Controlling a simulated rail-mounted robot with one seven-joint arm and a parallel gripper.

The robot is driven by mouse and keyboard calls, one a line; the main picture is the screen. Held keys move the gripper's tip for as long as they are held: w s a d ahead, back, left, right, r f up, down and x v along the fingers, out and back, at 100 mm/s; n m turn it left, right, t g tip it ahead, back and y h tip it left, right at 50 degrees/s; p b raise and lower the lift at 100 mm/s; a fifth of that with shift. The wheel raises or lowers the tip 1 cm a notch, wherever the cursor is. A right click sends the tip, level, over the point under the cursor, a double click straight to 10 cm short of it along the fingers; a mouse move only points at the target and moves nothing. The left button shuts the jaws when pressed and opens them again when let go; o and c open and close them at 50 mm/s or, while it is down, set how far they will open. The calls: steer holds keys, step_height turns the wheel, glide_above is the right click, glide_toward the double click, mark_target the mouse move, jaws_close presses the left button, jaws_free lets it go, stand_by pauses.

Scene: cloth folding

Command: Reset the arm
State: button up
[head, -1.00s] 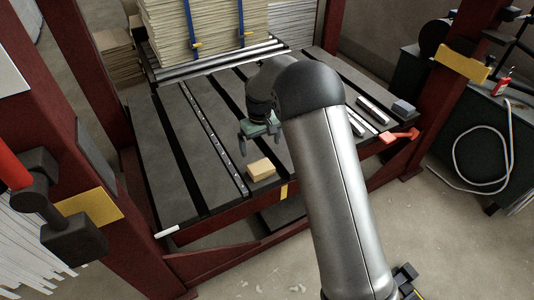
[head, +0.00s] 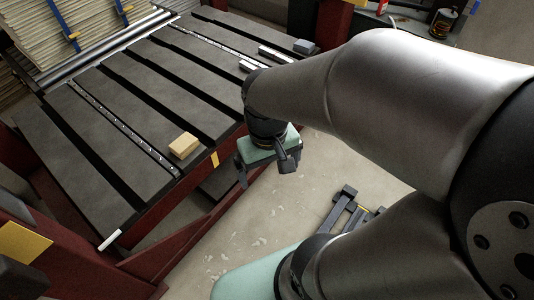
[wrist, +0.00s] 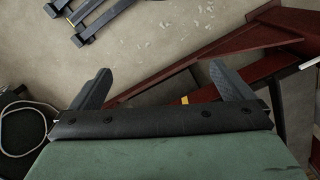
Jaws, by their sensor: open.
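My gripper (head: 268,172) hangs below the end of my arm, off the front edge of the slatted table, above the concrete floor. In the wrist view, the two dark fingers of my gripper (wrist: 163,85) stand wide apart with only floor and red frame between them. It is open and empty. A tan block (head: 184,146) lies on the table near its front edge, to the left of my gripper and apart from it. My arm covers much of the right side of the head view.
The dark slatted table (head: 95,150) has a red frame (head: 215,228) along its front. Stacked sheets (head: 40,30) stand behind it. A grey block (head: 305,46) and metal bars (head: 275,53) lie at its far right. A black metal stand (head: 345,208) is on the floor.

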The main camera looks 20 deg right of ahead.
steer(key=shift+s+d+f, duration=0.15)
steer(key=shift+s+f, duration=0.05)
steer(key=shift+s, duration=0.55)
